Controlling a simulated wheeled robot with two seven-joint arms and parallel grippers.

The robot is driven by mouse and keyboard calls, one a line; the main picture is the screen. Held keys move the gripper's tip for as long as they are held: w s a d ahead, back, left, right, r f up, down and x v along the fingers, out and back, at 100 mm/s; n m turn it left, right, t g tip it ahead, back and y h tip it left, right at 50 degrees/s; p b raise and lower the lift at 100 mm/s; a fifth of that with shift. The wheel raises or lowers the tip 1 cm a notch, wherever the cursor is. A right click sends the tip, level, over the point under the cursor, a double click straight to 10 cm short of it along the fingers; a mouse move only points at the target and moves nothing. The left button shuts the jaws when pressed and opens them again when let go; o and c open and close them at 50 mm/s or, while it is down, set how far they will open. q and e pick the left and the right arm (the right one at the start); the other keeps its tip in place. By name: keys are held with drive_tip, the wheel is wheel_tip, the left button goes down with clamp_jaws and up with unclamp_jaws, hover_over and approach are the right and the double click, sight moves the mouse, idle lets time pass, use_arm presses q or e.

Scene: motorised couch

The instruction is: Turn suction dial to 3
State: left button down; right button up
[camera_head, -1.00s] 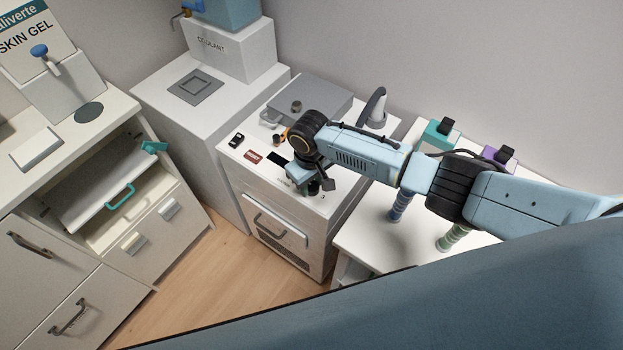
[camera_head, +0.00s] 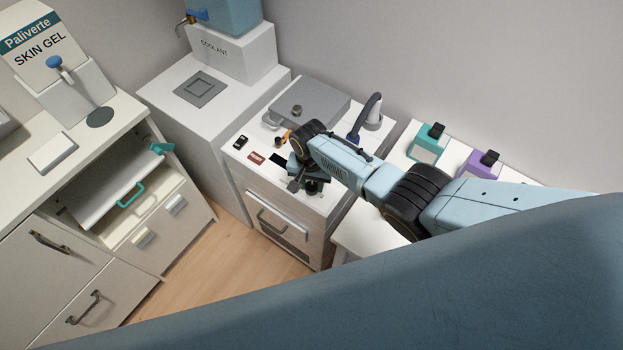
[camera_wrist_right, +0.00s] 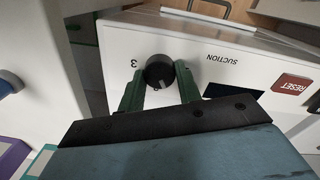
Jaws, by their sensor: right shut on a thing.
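The suction dial (camera_wrist_right: 160,72) is a round black knob with a pale pointer mark, on the white unit's top panel. In the right wrist view, my right gripper (camera_wrist_right: 160,88) has its two green fingers on either side of the dial, shut on it. The pointer mark faces the bottom of that picture, towards the gripper palm. A printed "3" (camera_wrist_right: 134,63) sits just left of the dial, and the word SUCTION (camera_wrist_right: 222,58) lies to its right. In the head view, my right gripper (camera_head: 308,187) is over the unit's front right corner, largely hiding the dial. My left gripper is out of view.
A red RESET button (camera_wrist_right: 292,84) and a dark display (camera_wrist_right: 232,91) are near the dial. A grey lidded box (camera_head: 318,100) and a hose holder (camera_head: 373,119) stand behind my wrist.

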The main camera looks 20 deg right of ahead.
drive_tip(key=m, duration=0.2)
drive_tip(key=shift+r+m+p, duration=0.1)
drive_tip(key=shift+m+p, duration=0.25)
drive_tip(key=shift+m, duration=0.05)
drive_tip(key=m, duration=0.3)
drive_tip(key=shift+m+p, duration=0.3)
drive_tip(key=m, duration=0.3)
drive_tip(key=shift+d+m, duration=0.1)
drive_tip(key=shift+m, duration=0.2)
drive_tip(key=m, duration=0.3)
drive_tip(key=shift+m, duration=0.4)
drive_tip(key=m, duration=1)
drive_tip(key=shift+s+d+y, duration=0.1)
drive_tip(key=shift+y, duration=0.2)
drive_tip(key=shift+m, duration=0.3)
drive_tip(key=o, duration=1)
drive_tip(key=shift+s, duration=0.1)
